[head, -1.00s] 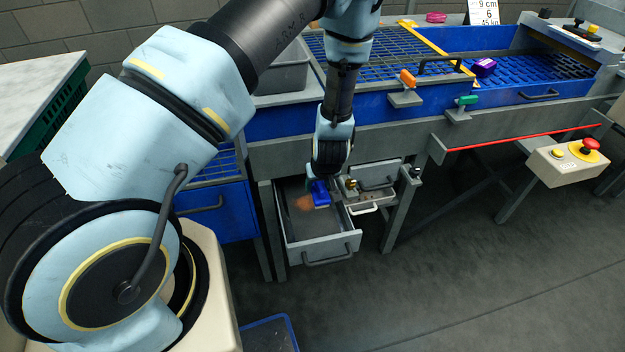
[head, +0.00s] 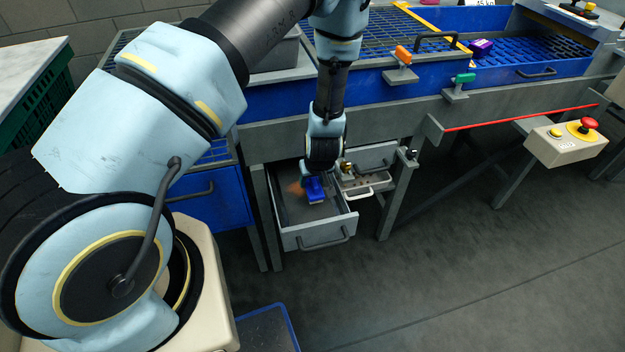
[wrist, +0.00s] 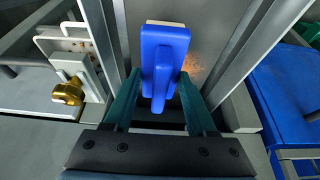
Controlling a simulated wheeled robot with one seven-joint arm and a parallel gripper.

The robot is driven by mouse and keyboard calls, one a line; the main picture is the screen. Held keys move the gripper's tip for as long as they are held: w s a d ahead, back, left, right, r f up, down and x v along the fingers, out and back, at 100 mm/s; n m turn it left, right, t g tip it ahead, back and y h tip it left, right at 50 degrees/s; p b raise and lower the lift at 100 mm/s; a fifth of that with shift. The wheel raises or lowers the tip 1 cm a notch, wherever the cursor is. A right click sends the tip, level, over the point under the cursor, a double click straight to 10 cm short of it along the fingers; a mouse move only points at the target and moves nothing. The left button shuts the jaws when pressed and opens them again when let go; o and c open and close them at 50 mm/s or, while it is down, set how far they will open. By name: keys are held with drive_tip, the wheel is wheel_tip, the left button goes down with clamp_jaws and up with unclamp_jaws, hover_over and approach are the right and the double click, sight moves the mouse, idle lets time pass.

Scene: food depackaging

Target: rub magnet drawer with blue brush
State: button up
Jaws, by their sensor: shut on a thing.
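My gripper (wrist: 160,82) is shut on the blue brush (wrist: 163,55), with a green finger on each side of its handle. In the head view the blue brush (head: 314,190) is low inside a pulled-out grey drawer (head: 318,236), just right of a brownish patch (head: 295,188) on its floor. The patch also shows in the wrist view (wrist: 193,62), to the right of the brush. The brush's pale underside edge shows at its far end. Whether it touches the drawer floor I cannot tell. My gripper in the head view (head: 318,170) points down into the drawer.
A smaller pulled-out tray (head: 367,190) with a handle and a brass knob (wrist: 68,90) stands right beside the drawer. Grey frame legs (head: 398,205) flank them. A blue machine bed (head: 545,62) is above. A control box with a red button (head: 588,124) is at right.

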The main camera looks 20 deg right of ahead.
drive_tip(key=shift+f+b, duration=0.8)
drive_tip(key=shift+f, duration=0.25)
idle(0.4)
